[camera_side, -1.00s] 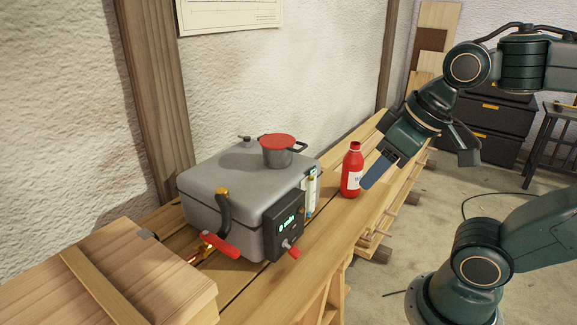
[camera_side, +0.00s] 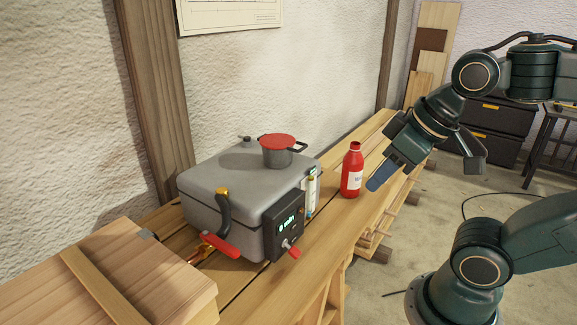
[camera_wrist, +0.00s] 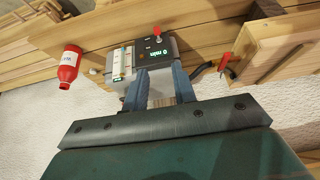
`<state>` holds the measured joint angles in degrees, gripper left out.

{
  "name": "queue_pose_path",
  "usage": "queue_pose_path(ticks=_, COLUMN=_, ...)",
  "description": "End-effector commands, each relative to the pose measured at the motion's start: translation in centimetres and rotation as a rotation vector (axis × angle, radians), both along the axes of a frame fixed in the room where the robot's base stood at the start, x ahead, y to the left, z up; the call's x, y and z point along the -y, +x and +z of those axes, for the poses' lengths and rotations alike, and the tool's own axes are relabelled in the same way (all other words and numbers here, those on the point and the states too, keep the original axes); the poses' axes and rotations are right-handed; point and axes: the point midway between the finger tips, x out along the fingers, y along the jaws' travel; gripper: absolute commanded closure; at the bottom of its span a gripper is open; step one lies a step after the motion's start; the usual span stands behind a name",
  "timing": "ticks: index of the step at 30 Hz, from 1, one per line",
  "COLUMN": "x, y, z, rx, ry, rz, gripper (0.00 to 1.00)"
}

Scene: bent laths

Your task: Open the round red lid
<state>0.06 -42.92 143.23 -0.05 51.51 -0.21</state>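The round red lid (camera_side: 277,140) sits on top of a small grey pot on the grey box (camera_side: 205,188). It looks closed and level, with a dark handle at its right side. My gripper (camera_side: 380,182) hangs in the air to the right of the box and the red bottle, apart from the lid. In the wrist view, the two blue fingers of my gripper (camera_wrist: 160,82) stand apart with nothing seen between them but background. The box (camera_wrist: 129,88) is partly behind the fingers there, and the lid cannot be made out.
A red bottle (camera_side: 352,172) stands on the wooden bench (camera_side: 340,222) between the box and my gripper. A dark display panel (camera_side: 284,226) with a red knob and a red-handled valve (camera_side: 222,244) are on the box's front. A wooden crate (camera_side: 130,270) is at the left.

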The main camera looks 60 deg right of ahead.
Motion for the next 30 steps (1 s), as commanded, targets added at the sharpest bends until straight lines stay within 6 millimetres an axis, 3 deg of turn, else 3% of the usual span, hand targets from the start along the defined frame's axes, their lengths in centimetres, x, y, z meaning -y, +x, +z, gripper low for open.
queue_pose_path(ticks=8, x=0.4, y=1.5, z=0.1, rx=0.010, ry=-0.054, rz=0.094, gripper=0.73)
queue_pose_path(ticks=14, x=1.2, y=4.1, z=0.0, rx=0.032, ry=-0.149, rz=0.267, gripper=0.73)
queue_pose_path(ticks=30, x=6.4, y=11.9, z=-0.8, rx=0.140, ry=-0.469, rz=0.782, gripper=0.73)
